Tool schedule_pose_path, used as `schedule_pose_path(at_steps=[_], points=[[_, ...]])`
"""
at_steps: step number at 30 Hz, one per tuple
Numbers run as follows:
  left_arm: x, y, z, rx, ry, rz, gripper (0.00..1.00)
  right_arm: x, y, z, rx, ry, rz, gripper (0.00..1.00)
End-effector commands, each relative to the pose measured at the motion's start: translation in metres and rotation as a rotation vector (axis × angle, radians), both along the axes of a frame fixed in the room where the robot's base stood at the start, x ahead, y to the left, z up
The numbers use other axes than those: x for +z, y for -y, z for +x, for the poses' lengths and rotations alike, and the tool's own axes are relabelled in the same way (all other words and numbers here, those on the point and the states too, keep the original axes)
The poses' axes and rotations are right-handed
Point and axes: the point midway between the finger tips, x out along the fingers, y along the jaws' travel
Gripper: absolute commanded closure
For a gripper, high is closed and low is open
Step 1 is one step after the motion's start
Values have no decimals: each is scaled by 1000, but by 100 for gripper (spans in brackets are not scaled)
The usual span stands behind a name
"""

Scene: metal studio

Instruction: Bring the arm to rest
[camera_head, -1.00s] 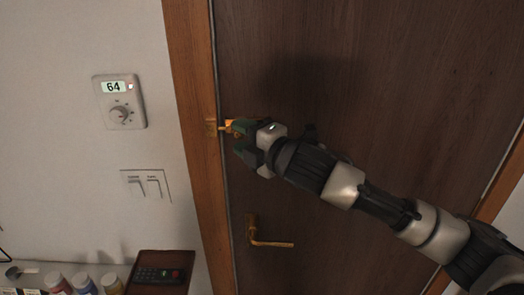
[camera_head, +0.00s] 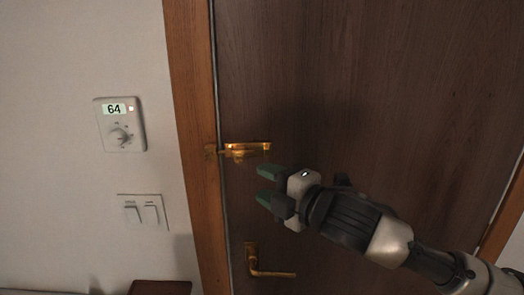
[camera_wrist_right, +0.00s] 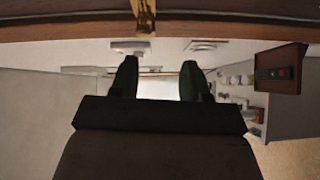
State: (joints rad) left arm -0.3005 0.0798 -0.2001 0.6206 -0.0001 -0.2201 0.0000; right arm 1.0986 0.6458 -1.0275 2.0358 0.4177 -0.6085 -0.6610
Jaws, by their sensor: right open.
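My right gripper (camera_head: 265,185) is in front of the brown door (camera_head: 360,80), just below and right of the brass bolt (camera_head: 246,150). Its two green-tipped fingers are apart with nothing between them, and they do not appear to touch the bolt. In the right wrist view, the open fingers (camera_wrist_right: 158,78) also show empty. The bolt lies across the seam between the door and the wooden frame (camera_head: 188,110). My left gripper is not in view.
A brass door handle (camera_head: 268,272) is below the gripper. A thermostat (camera_head: 120,124) reading 64 and a pair of switches (camera_head: 142,211) are on the wall at left. In the right wrist view, a dark tray with a remote (camera_wrist_right: 273,72) shows at right.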

Motion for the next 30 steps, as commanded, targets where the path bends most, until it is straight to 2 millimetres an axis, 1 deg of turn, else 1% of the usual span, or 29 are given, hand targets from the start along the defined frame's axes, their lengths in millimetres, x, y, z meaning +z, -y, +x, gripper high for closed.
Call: schedule_pose_path(at_steps=[1, 5, 6, 8, 11, 12, 14, 15, 17, 18, 20, 21, 23, 24, 27, 30], points=[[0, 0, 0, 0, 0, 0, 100, -17, -4, -5, -8, -60, 31, 54], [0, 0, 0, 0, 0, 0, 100, -59, -5, -21, -64, -237, 128, 54], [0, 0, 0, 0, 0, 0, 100, -72, -3, -26, -90, -294, 161, 54], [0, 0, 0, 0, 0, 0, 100, -91, 1, -33, -132, -381, 210, 54], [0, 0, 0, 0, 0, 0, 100, -124, 11, -48, -216, -528, 292, 54], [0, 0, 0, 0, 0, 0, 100, -137, 16, -54, -253, -588, 325, 54], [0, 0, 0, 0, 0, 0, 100, -157, 25, -64, -317, -677, 373, 54], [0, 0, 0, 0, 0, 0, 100, -171, 32, -72, -363, -739, 404, 54], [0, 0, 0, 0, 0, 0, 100, -192, 44, -84, -438, -827, 450, 54], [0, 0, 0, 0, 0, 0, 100, -206, 52, -94, -493, -887, 479, 54], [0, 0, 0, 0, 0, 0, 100, -227, 65, -110, -579, -977, 521, 54], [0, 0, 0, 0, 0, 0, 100, -241, 75, -122, -640, -1033, 547, 54], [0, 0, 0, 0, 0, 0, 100, -262, 90, -141, -739, -1119, 583, 54], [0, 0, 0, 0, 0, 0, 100, -274, 99, -154, -804, -1170, 605, 54], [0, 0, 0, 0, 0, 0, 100, -299, 120, -186, -954, -1276, 644, 54], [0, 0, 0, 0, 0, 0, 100, -318, 138, -216, -1084, -1355, 669, 54]])
